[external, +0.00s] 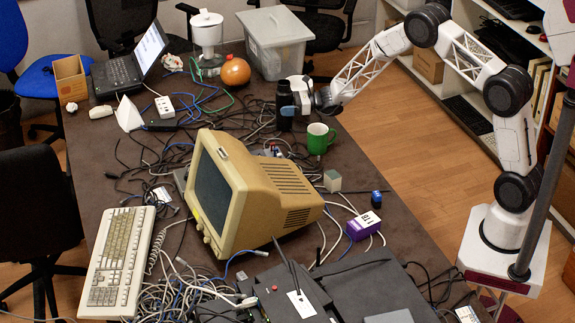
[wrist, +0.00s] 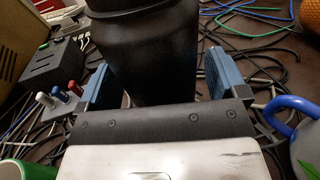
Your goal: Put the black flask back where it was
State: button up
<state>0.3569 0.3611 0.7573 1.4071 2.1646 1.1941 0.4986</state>
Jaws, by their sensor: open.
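The black flask (external: 284,117) stands upright among cables near the far right part of the table in the external view. Its dark body (wrist: 145,50) fills the upper middle of the wrist view. My gripper (external: 292,104) reaches it from the right, at the height of its body. In the wrist view my gripper (wrist: 158,80) is open, with one blue-grey finger on each side of the flask. A gap shows between the flask and the right finger; the left finger is close to it, and I cannot tell whether they touch. The flask's base is hidden in the wrist view.
A green mug (external: 319,139) stands just in front of my gripper. A grey object with a blue handle (wrist: 289,107) is close to the right finger. A beige monitor (external: 265,190), an orange round vessel (external: 236,71) and a clear bin (external: 275,45) stand around. Cables cover much of the table.

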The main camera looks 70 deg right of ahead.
jog(key=v, duration=1.1)
jog(key=shift+s+d, duration=0.2)
jog(key=shift+s, duration=0.15)
jog(key=s+a+r+n+g+y, duration=0.2)
jog(key=s+a+r+n+g, duration=0.15)
jog(key=a+r, duration=0.3)
jog(key=s+a+r+n+g+y, duration=0.1)
jog(key=s+a+r+n+g, duration=0.25)
jog(key=a+r+n, duration=0.35)
jog(key=s+a+r+n+g+h, duration=0.1)
jog(key=s+a+r+n+g, duration=0.25)
jog(key=s+a, duration=0.3)
jog(key=s+a+r+n+g+h, duration=0.1)
jog(key=s+a+r+n+g, duration=0.1)
jog(key=s+a+r, duration=0.45)
jog(key=s+r+n+h, duration=0.2)
jog(key=s+n+h, duration=0.3)
jog(key=s, duration=1.2)
jog(key=s+r+n+h, duration=0.2)
jog(key=s+n+h, duration=0.3)
jog(key=s, duration=1.2)
jog(key=n, duration=0.3)
jog(key=shift+s+d+n, duration=0.15)
jog(key=shift+s+n, duration=0.25)
